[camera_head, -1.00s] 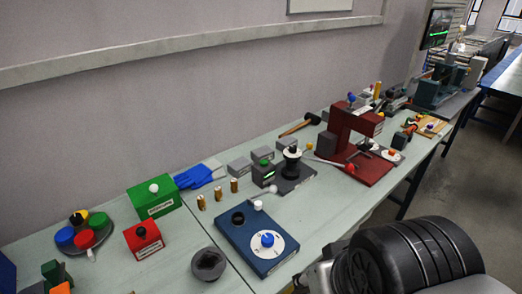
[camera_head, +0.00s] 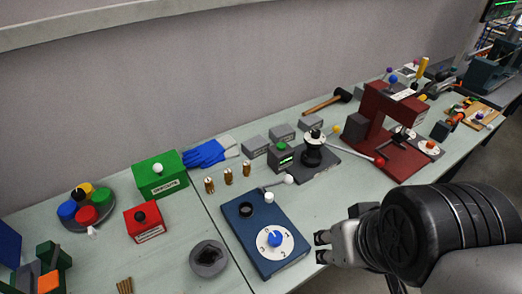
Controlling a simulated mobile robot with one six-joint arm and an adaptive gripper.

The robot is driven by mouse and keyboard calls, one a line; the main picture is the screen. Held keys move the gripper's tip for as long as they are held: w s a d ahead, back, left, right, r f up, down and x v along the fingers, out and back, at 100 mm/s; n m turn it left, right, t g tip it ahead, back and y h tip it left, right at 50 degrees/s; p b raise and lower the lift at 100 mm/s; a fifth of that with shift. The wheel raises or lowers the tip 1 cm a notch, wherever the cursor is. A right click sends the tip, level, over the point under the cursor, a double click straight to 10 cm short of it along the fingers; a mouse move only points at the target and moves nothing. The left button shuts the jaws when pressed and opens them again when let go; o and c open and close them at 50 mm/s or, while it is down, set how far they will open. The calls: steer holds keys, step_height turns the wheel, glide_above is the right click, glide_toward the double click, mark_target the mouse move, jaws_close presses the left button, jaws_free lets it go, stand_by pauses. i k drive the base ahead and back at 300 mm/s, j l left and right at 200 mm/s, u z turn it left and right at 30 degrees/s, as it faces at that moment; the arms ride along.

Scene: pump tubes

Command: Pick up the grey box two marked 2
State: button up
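Three small grey boxes stand in a row on the bench behind the black-knobbed device: a left one (camera_head: 255,147), a middle one (camera_head: 282,134) and a right one (camera_head: 310,123). Their markings are too small to read, so I cannot tell which is marked 2. My gripper (camera_head: 321,248) is at the bench's front edge, right of the blue dial box, with its two fingertips apart and nothing between them. It is well in front of the grey boxes and not touching them.
A blue dial box (camera_head: 245,222), a device with a black knob (camera_head: 313,150) and a red press (camera_head: 378,120) stand between my arm and the back of the bench. Brass cylinders (camera_head: 228,176), blue gloves (camera_head: 208,153) and a green box (camera_head: 160,176) are to the left.

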mark_target(257, 146)
steer(key=k+l, duration=0.45)
steer(key=l, duration=0.15)
steer(key=l+u, duration=0.25)
steer(key=k+l+u, duration=0.25)
steer(key=l, duration=0.15)
steer(key=j+z, duration=0.15)
steer(key=j, duration=0.5)
steer(key=j+z, duration=0.2)
steer(key=j, duration=0.4)
steer(key=k+j+z, duration=0.15)
steer(key=j, duration=0.5)
